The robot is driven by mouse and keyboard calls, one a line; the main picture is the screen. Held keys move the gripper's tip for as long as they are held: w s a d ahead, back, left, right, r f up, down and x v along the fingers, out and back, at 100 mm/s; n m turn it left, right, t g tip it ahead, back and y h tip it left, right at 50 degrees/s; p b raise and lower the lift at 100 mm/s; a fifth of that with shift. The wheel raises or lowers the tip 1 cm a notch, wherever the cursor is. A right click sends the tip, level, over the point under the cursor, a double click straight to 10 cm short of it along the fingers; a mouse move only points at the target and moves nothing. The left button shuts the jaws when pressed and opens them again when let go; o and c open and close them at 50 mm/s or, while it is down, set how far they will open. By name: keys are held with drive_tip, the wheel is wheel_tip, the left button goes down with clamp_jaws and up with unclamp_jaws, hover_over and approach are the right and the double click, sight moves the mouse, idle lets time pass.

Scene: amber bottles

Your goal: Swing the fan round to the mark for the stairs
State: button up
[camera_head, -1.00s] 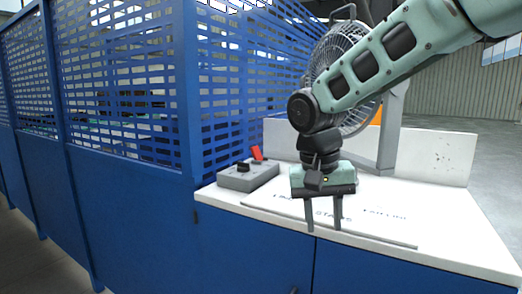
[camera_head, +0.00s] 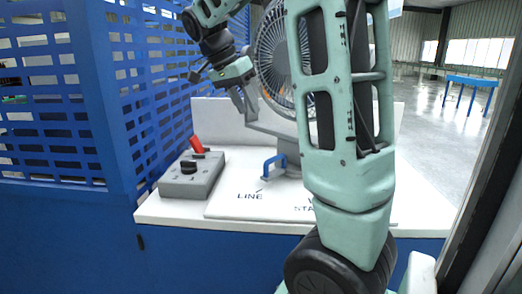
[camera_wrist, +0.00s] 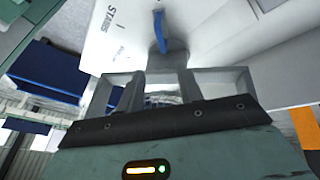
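The fan (camera_head: 272,62), with a round wire cage on a grey yoke (camera_head: 268,124), stands on the white bench top. My arm hides its right part. A blue handle (camera_head: 270,165) sticks out at the foot of the fan, above the LINE mark (camera_head: 250,196). The STAIRS mark (camera_head: 303,209) is partly hidden by my arm; it shows in the wrist view (camera_wrist: 111,15), near the blue handle (camera_wrist: 160,32). My gripper (camera_head: 246,98) is at the yoke's left side. In the wrist view its fingers (camera_wrist: 165,88) are apart, with grey yoke metal (camera_wrist: 166,62) between or beyond them; contact is unclear.
A grey control box (camera_head: 190,175) with a red lever and black knob sits on the left of the bench top (camera_head: 165,208). A blue mesh guard (camera_head: 150,70) rises at the left. A low white panel (camera_head: 215,118) stands behind the fan.

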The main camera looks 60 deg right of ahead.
drive_tip(key=p+x, duration=0.2)
drive_tip(key=x, duration=1.3)
drive_tip(key=shift+s+f, duration=0.2)
drive_tip(key=shift+f, duration=0.1)
clamp_jaws()
